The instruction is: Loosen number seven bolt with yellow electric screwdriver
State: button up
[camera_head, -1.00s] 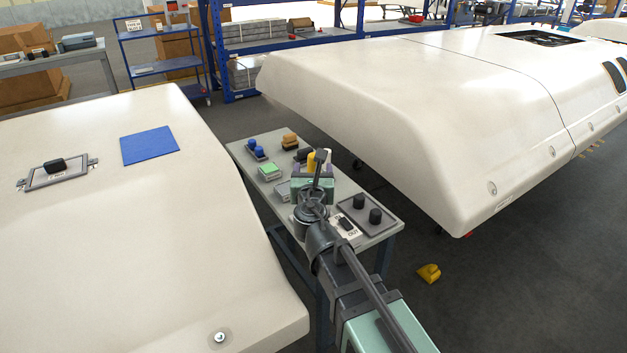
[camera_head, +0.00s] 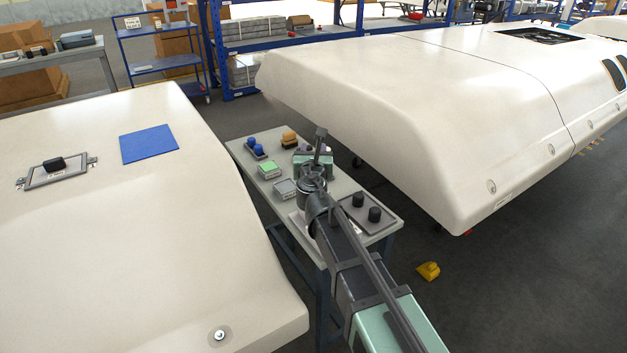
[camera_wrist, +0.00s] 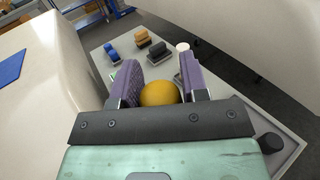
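A yellow rounded object (camera_wrist: 160,94) lies between the two purple fingers of my gripper (camera_wrist: 159,75) in the wrist view. It looks like the top of the yellow screwdriver, with the rest hidden. The fingers stand apart on either side of it; I cannot tell whether they touch it. In the head view, my gripper (camera_head: 317,152) is over the far part of the small grey table (camera_head: 252,150), and my arm hides the yellow object. A bolt (camera_head: 219,335) sits at the near edge of the left white shell (camera_head: 100,240). I see no readable bolt number.
The table also holds blue (camera_head: 256,149), orange (camera_head: 289,138) and green (camera_head: 268,170) items and a grey tray with black knobs (camera_head: 374,214). The right white shell (camera_head: 410,100) stands close behind the table. A yellow object (camera_head: 428,271) lies on the floor.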

grip_shut()
notch_tip(320, 180, up, 20)
jog(key=p, duration=2)
notch_tip(320, 180, up, 12)
jog(key=p, duration=1.1)
jog(key=shift+f, duration=0.35)
